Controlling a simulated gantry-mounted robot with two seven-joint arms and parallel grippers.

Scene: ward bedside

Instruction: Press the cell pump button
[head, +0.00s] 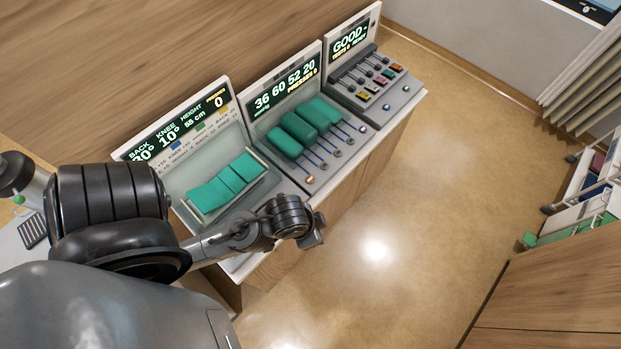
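The middle station has a green-lit display (286,86) reading 36 60 52 20, with a small second line ending in 0. In front of it lie several green air cells (300,127) with blue hoses running to small round knobs. An orange-topped button (310,180) is at the near end of that row and a violet one (361,129) at the far end. I cannot tell which is the pump button. My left gripper (316,234) hangs over the near front edge of the counter, apart from the buttons; its fingers are too small and foreshortened to judge. My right gripper is not in view.
The left station (180,130) has a bed model with green cushions (226,184). The right station (352,45) reads GOOD and carries levers and coloured keys. Open floor (430,170) lies right of the counter. A cart with bins (575,215) stands at far right.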

